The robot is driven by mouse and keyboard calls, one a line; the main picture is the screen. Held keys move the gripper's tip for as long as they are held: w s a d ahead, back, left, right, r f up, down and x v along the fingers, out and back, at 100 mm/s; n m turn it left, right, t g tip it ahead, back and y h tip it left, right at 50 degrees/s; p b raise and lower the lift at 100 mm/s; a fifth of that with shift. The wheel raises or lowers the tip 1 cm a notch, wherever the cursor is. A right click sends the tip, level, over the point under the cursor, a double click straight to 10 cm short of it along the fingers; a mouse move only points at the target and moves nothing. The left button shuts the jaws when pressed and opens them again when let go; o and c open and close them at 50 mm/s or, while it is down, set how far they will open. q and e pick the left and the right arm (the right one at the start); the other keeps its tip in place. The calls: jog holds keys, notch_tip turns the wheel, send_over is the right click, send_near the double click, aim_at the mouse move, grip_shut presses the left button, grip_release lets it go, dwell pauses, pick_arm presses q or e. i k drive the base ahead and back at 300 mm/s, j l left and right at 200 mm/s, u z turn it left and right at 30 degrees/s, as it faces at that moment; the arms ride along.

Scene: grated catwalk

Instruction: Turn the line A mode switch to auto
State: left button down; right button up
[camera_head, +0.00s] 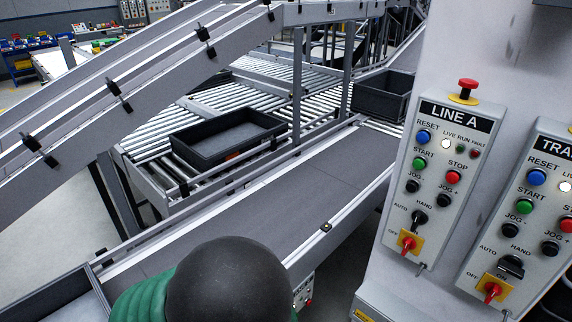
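The LINE A panel (436,170) is a grey box on a pale column at the right. Its mode switch (419,219) is a small black knob low on the panel, with AUTO printed to its upper left and HAND above it. The knob is too small to tell surely which way it points. Below it is a red rotary switch (408,242) on a yellow plate, marked OFF. A red emergency button (467,86) on a yellow base tops the panel. Neither of my grippers shows in the head view, and nothing touches the switch.
A second panel (529,225), its label cut off by the right edge, stands close beside with a similar black knob (511,266). A belt conveyor (300,199) runs left of the column. Dark totes (228,150) sit on rollers behind. Space before the LINE A panel looks clear.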

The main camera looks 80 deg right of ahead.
aim_at(418, 217)
jog(key=z, duration=3.7)
